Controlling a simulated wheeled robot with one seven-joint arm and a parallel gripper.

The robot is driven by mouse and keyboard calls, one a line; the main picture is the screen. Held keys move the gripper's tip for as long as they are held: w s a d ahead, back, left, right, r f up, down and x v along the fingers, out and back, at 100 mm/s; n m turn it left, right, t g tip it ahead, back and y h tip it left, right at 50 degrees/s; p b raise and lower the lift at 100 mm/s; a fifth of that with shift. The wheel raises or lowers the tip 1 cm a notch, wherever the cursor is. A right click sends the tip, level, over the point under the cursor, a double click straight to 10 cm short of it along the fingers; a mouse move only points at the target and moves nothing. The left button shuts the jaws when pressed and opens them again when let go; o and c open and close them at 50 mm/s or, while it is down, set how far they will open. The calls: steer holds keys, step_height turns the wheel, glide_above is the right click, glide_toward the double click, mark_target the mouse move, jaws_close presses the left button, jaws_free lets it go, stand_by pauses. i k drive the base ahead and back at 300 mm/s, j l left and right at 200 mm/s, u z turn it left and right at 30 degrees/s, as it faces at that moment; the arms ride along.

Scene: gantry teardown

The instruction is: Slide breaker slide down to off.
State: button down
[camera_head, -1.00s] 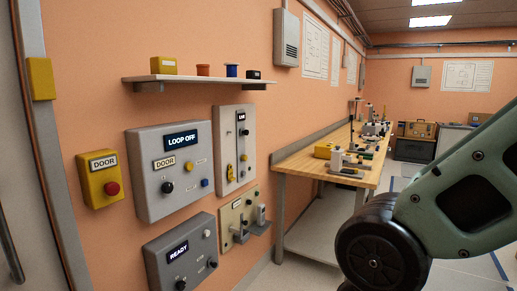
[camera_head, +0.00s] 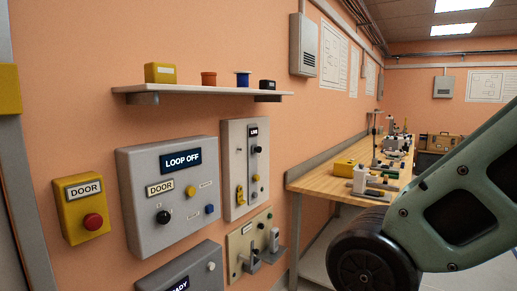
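A light grey panel (camera_head: 232,139) on the orange wall has a small dark display that appears to read LIVE (camera_head: 253,131). Below the display is a vertical slot with a black knob (camera_head: 257,149) near its upper part; this looks like the breaker slide. A yellow part (camera_head: 240,195) and a yellow knob sit lower on the same panel. My gripper is out of view; only a green arm link and a dark joint of mine show at the right.
Left of it are a LOOP OFF box (camera_head: 140,171) and a yellow DOOR box (camera_head: 70,224) with a red button. A shelf (camera_head: 200,88) juts out above. A beige panel (camera_head: 234,240) with projecting brackets sits below. A wooden workbench (camera_head: 309,180) stands to the right.

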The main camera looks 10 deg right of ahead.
mark_target(254, 148)
steer(key=i+j+z, duration=0.15)
steer(key=i, duration=0.5)
steer(key=i+j+z, duration=0.15)
steer(key=i, duration=0.5)
